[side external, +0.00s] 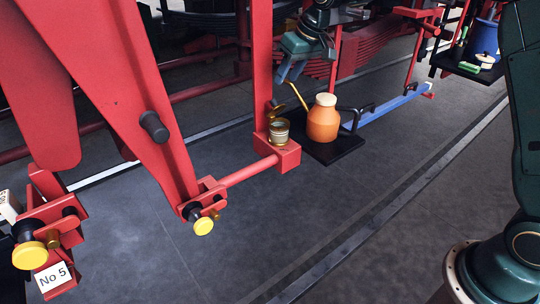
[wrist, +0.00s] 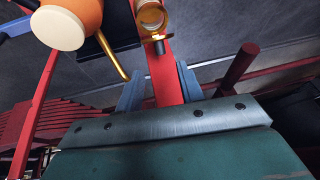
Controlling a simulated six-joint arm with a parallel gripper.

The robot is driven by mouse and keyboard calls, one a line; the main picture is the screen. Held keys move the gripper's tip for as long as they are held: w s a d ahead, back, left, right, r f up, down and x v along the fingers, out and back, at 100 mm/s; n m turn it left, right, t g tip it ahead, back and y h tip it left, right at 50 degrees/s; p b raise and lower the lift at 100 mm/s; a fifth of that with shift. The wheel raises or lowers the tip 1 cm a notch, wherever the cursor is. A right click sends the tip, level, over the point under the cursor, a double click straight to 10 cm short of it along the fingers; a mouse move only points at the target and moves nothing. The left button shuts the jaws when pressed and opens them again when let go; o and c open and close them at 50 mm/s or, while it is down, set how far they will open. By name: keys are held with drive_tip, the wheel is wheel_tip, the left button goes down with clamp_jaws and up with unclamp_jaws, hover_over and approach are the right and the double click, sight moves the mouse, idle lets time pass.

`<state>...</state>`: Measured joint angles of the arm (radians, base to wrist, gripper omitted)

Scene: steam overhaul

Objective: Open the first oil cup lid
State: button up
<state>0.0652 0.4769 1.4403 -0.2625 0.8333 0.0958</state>
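A small brass oil cup (side external: 279,132) sits on the red block at the foot of a red upright. A dark, rounded piece that looks like its lid (side external: 275,107) stands tilted up at the cup's back rim. In the wrist view the brass cup (wrist: 150,14) is at the top, beyond the fingertips. My gripper (side external: 290,74) is above the cup, apart from it, beside the red upright. In the wrist view my gripper (wrist: 158,82) has its two blue-grey fingers spread, with the red upright showing between them and nothing held.
An orange oil can (side external: 322,123) with a brass spout (side external: 298,97) stands on a black tray (side external: 346,147) close right of the cup. The red rod (side external: 248,172) runs left from the block. A blue bar (side external: 395,107) lies behind. The floor in front is clear.

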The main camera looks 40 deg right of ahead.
sight(275, 100)
drive_tip(key=x, duration=0.8)
drive_tip(key=shift+w+f, duration=0.1)
drive_tip(key=shift+f, duration=0.2)
clamp_jaws()
